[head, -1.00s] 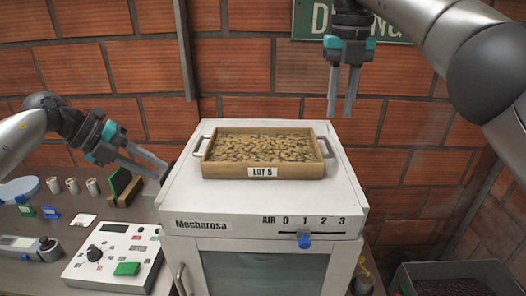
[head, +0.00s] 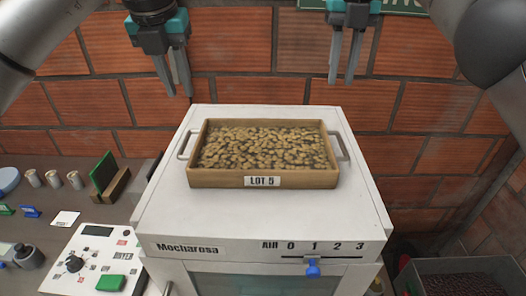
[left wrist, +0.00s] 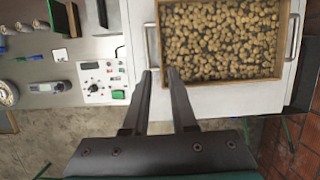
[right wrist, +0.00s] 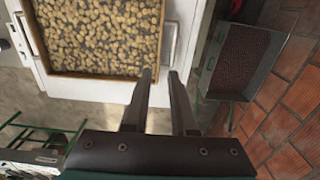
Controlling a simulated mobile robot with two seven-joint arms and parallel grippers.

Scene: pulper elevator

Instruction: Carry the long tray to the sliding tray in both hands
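The long tray (head: 262,179) is a wooden tray full of beans, labelled LOT 5, with a metal handle at each end. My left gripper (head: 180,92) is open and empty, above and behind the tray's left end. In the left wrist view its fingers (left wrist: 160,74) point toward the left handle (left wrist: 151,46). My right gripper (head: 342,80) is open and empty, above and behind the right end. In the right wrist view its fingers (right wrist: 159,74) point toward the right handle (right wrist: 169,45). I cannot make out a sliding tray.
A control box (head: 92,262) with a green button and small cups (head: 53,179) stand on the counter at left. A dark bin of beans (head: 458,280) is at lower right. A brick wall (head: 245,60) closes the back. A blue slider knob (head: 312,268) is on the cabinet front.

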